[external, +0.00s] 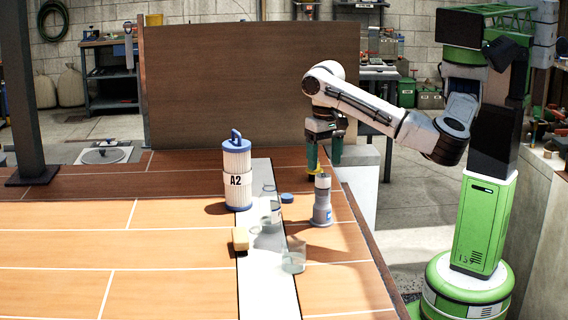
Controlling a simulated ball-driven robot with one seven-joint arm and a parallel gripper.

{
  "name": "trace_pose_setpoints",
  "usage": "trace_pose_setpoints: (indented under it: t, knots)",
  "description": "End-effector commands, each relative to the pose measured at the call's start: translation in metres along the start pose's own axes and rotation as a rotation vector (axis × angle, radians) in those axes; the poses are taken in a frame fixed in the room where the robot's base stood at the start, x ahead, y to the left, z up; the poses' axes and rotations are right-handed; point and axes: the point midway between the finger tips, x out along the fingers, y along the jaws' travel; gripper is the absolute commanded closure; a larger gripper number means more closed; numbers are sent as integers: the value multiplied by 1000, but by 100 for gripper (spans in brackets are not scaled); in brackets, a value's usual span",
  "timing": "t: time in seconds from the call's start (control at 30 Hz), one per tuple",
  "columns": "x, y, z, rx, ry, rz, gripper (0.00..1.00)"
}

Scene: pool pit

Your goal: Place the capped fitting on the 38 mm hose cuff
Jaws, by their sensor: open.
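A grey-blue stepped piece (322,202) stands upright near the right edge of the tiled deck, with a wide base and a paler narrow upper part. I cannot tell whether it is the hose cuff alone or the cuff with the capped fitting on it. A small blue cap-like disc (287,198) lies to its left. My gripper (325,168) points down just above the upright piece, its teal fingers apart. A small yellow patch shows at the left fingertip; I cannot tell whether it is part of the finger. Nothing is clearly held between the fingers.
Clear vessels (293,258) and (271,212) stand on or beside the strip. A yellow sponge-like block (240,239) lies in front. A brown panel (250,90) stands behind. The left deck is clear.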

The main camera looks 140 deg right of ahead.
Motion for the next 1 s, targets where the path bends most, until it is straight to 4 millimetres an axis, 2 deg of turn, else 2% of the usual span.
trace_pose_setpoints:
  t: [0.2, 0.4, 1.0]
  knots:
    - [-41, 0, 0, 0, 0, -2, 31]
    - [-61, 0, 0, -1, -1, -1, 31]
    - [-64, 0, 0, -1, 1, 0, 31]
